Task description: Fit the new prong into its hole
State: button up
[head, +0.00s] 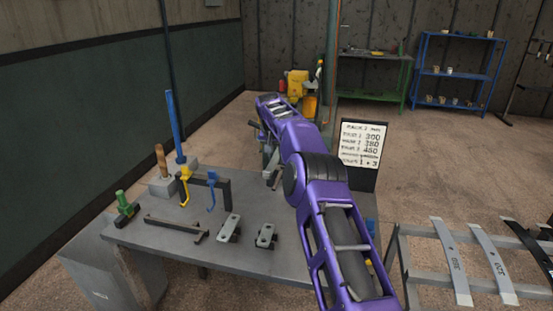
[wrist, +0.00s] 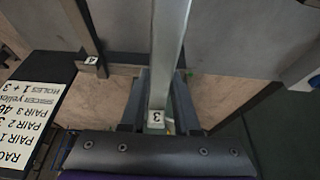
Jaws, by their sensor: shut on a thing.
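In the wrist view my gripper (wrist: 160,85) is shut on a long light-grey bar (wrist: 169,45), seemingly the prong. The bar runs from between the two dark fingers to the top edge of the picture. In the head view my purple arm hides most of the work area around the gripper.
A sign board (head: 360,145) stands at right. A low rack (head: 452,262) of grey strips is farther right.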

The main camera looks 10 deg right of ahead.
jog(key=shift+r, duration=0.1)
grip_shut()
jog(key=shift+s+a+b, duration=0.1)
jog(key=shift+s+b, duration=0.05)
jog(key=shift+b, duration=0.7)
jog(key=shift+s+b, duration=0.1)
jog(key=shift+b, duration=0.2)
jog(key=shift+s+a+b, duration=0.15)
jog(key=shift+s+b, duration=0.15)
jog(key=shift+b, duration=0.6)
